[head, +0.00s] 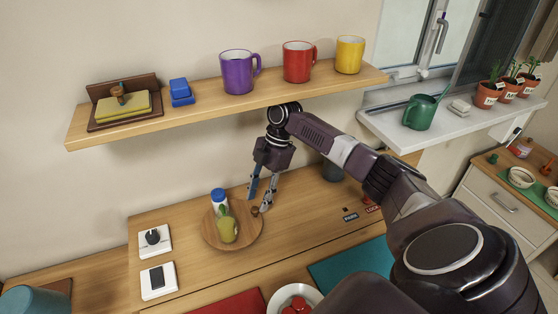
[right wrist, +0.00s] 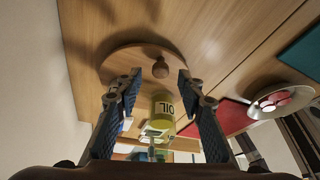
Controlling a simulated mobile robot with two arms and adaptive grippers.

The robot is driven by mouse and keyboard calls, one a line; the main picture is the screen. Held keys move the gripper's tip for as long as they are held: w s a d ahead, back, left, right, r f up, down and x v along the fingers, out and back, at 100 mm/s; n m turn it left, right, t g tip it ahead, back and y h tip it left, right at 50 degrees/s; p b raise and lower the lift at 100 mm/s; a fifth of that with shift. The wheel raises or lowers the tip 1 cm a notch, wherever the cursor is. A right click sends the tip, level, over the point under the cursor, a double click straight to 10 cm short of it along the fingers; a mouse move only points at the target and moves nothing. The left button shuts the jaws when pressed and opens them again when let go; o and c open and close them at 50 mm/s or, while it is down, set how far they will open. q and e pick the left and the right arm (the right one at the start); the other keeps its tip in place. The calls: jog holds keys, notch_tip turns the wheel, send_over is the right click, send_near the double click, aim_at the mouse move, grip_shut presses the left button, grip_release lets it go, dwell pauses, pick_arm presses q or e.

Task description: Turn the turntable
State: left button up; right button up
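The round wooden turntable (head: 240,241) sits on the wooden counter; it also shows in the right wrist view (right wrist: 125,62). On it stand a yellow-green bottle (head: 228,231), labelled OIL in the right wrist view (right wrist: 162,108), and a white bottle with a blue cap (head: 219,200). A small wooden knob (head: 255,211) is near the turntable's right edge, and shows in the right wrist view (right wrist: 160,68). My right gripper (head: 258,202) points down at the knob. Its fingers are apart, with the knob between or just beyond the tips (right wrist: 159,77). My left gripper is out of view.
A shelf (head: 200,108) with purple, red and yellow mugs runs above the counter. A knob plate (head: 154,240) and a switch plate (head: 159,281) lie left of the turntable. A dark cup (head: 331,171) stands behind my right arm. Red and teal mats lie in front.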

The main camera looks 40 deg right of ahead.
jog(key=d, duration=1.2)
jog(key=shift+r, duration=0.2)
jog(key=shift+s, duration=0.15)
